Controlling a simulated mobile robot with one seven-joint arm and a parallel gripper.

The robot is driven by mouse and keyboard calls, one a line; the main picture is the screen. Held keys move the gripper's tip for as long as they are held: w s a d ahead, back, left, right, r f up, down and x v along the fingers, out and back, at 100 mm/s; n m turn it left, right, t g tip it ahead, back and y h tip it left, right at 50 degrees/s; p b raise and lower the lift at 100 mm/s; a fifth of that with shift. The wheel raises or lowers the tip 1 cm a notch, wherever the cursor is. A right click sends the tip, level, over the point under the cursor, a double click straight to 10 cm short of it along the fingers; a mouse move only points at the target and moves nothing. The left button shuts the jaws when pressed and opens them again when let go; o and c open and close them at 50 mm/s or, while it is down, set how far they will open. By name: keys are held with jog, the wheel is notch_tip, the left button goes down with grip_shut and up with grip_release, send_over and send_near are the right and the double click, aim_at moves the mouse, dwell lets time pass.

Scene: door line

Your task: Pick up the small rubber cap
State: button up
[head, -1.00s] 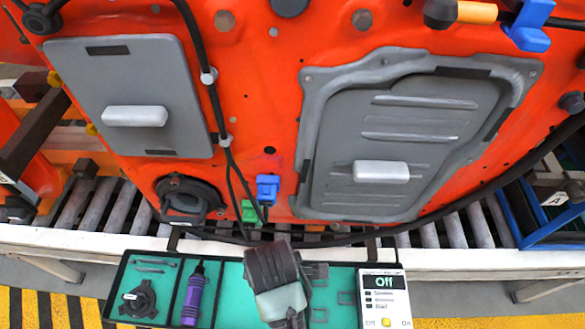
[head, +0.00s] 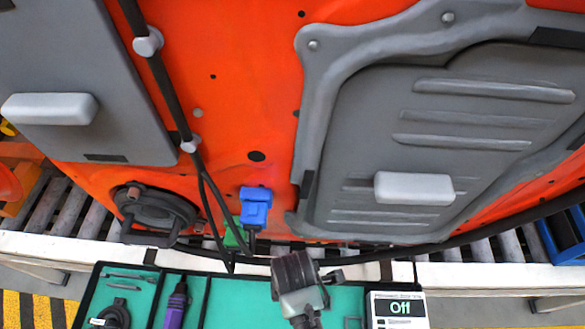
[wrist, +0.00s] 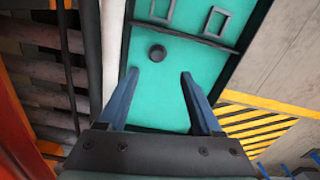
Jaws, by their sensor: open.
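The small rubber cap (wrist: 157,52) is a dark, round piece lying on the teal floor of the tray (wrist: 165,105) in the wrist view. My gripper (wrist: 159,75) is open and empty, its two blue fingers spread wide. The cap shows just beyond the fingertips, roughly centred between them and apart from both. In the head view my arm's end stands over the tray (head: 232,300); the cap cannot be made out there, and the fingers are not clear.
A tray divider (wrist: 200,38) lies beyond the cap. The orange door (head: 235,110) with hanging cables stands behind.

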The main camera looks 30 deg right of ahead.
jog(key=shift+w+f, duration=0.15)
jog(key=shift+f, duration=2)
jog(key=shift+w+f, duration=0.1)
jog(key=shift+f, duration=2.05)
grip_shut()
